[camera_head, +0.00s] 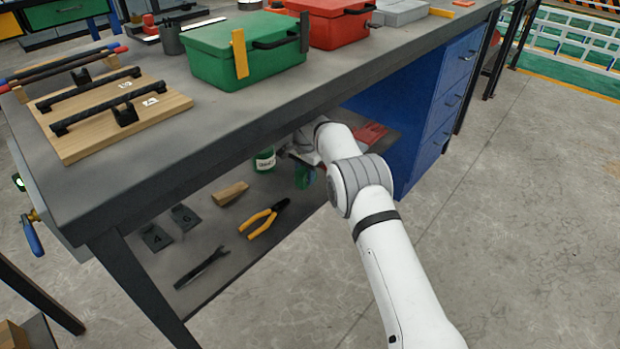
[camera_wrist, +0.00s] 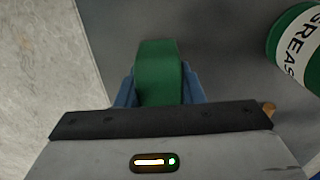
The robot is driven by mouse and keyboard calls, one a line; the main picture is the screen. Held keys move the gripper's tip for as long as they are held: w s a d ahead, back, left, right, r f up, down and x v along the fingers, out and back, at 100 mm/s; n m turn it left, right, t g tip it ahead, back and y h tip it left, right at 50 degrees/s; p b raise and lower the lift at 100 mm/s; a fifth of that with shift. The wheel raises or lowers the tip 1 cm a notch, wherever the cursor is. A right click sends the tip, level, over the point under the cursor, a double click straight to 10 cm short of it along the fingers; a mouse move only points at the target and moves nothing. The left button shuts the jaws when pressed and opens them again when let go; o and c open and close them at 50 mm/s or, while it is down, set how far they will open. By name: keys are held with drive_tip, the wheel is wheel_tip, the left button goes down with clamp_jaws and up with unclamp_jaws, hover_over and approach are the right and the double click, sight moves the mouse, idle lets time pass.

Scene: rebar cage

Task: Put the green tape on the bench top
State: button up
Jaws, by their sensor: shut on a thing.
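The green tape (camera_wrist: 158,72) sits between the blue fingers of my gripper (camera_wrist: 160,88), which is shut on it. In the head view the green tape (camera_head: 304,177) shows below the bench top, over the lower shelf, partly hidden by my arm. I cannot tell whether it still touches the shelf. The dark grey bench top (camera_head: 228,117) is above my gripper, and my arm reaches in under its front edge.
A grease can (camera_head: 265,160) stands close by; it also shows in the wrist view (camera_wrist: 298,45). The lower shelf holds a wood block (camera_head: 230,194) and yellow pliers (camera_head: 264,219). On top are a handle board (camera_head: 150,128), a green toolbox (camera_head: 235,70) and a red one (camera_head: 338,30).

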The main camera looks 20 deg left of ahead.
drive_tip(key=shift+w+d+f, duration=0.2)
drive_tip(key=shift+f, duration=0.3)
drive_tip(key=shift+w+d+r, duration=0.1)
drive_tip(key=shift+w+d, duration=0.05)
drive_tip(key=shift+d, duration=0.1)
drive_tip(key=shift+d+f, duration=0.1)
drive_tip(key=shift+f, duration=0.1)
drive_tip(key=o, duration=1.2)
drive_tip(key=shift+c, duration=0.2)
drive_tip(key=shift+f+b, duration=0.2)
drive_tip(key=shift+b, duration=0.2)
